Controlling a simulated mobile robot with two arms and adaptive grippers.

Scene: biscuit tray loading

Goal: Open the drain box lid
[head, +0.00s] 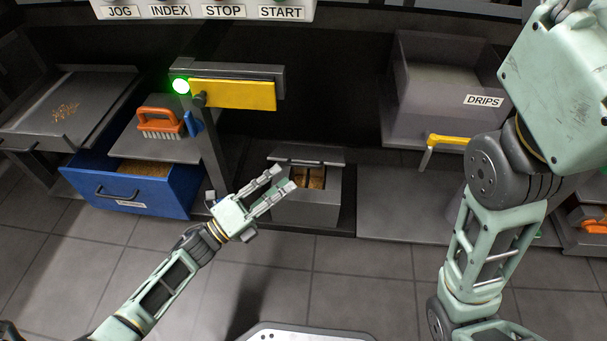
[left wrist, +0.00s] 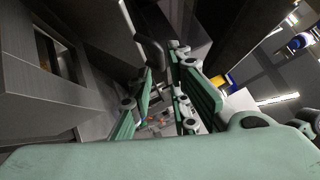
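A grey drain box (head: 306,210) stands on the low ledge right of the centre post. Brown blocks (head: 310,178) show inside its opening. A flat grey lid-like panel (head: 325,155) with a thin bar lies along its back edge; I cannot tell its exact tilt. My left gripper (head: 285,178) is open and empty, its two fingers apart, with the tips at the box's upper left side in the head view. In the left wrist view a grey box wall (left wrist: 50,110) with an opening is left of the fingers (left wrist: 165,85). My right gripper is out of view.
A blue drawer (head: 130,187) stands open at left, with an orange brush (head: 160,121) on the plate above. A yellow panel (head: 235,94) sits on the post. A DRIPS bin (head: 445,90) and yellow handle (head: 448,141) are at right. Floor in front is clear.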

